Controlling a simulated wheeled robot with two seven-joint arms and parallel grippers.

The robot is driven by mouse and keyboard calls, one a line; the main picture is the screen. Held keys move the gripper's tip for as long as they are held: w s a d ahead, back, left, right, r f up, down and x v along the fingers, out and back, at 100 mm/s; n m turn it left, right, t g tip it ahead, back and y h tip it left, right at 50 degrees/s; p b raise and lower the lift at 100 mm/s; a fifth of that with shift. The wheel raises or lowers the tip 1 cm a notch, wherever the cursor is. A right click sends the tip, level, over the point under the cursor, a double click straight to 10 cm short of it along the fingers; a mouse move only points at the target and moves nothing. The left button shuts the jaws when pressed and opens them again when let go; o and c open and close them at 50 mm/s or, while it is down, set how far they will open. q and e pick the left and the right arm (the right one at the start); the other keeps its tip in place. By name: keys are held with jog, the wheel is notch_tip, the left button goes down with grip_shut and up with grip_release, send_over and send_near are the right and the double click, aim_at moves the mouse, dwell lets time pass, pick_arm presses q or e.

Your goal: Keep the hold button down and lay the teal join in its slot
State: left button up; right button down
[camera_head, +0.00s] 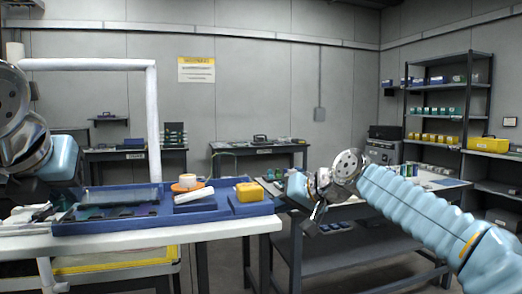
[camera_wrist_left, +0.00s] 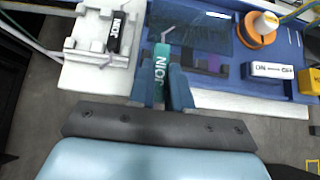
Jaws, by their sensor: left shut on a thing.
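The teal join (camera_wrist_left: 160,68), a small block lettered JOIN, is in the left wrist view. My left gripper (camera_wrist_left: 161,82) is shut on it, with a blue finger on each side. A white slotted fixture (camera_wrist_left: 86,72) stands to the left of the join, apart from it. A black piece lettered JOIN (camera_wrist_left: 115,32) lies in that fixture. My right gripper (camera_head: 313,208) hangs past the right end of the tray in the head view, apart from it; its jaw opening is unclear. I cannot tell which thing is the hold button.
A blue tray (camera_head: 130,226) lies on the white table (camera_head: 222,229). An orange disc (camera_head: 185,187) with a white top, a white lettered block (camera_head: 194,195) and a yellow block (camera_head: 249,192) are at its right part. Another table and shelves (camera_head: 445,88) stand further right.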

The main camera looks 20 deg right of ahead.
aim_at(258, 187)
jog(key=s+a+r+n, duration=0.2)
jog(key=r, duration=0.2)
jog(key=s+a+r+n+y, duration=0.1)
jog(key=s+a+r+n, duration=0.1)
jog(key=r, duration=0.3)
jog(key=s+a+r+n+t+y, duration=0.1)
jog(key=s+a+r+n, duration=0.1)
jog(key=s+r, duration=0.1)
jog(key=shift+s+r, duration=0.1)
jog(key=shift+r, duration=0.55)
jog(key=shift+s+a+f, duration=0.1)
jog(key=shift+s+a, duration=0.05)
jog(key=shift+s, duration=0.05)
jog(key=shift+f, duration=1.6)
jog(key=shift+w+a, duration=0.1)
jog(key=shift+w, duration=0.05)
jog(key=shift+w+a, duration=0.15)
jog(key=shift+w, duration=0.15)
jog(key=shift+f, duration=0.25)
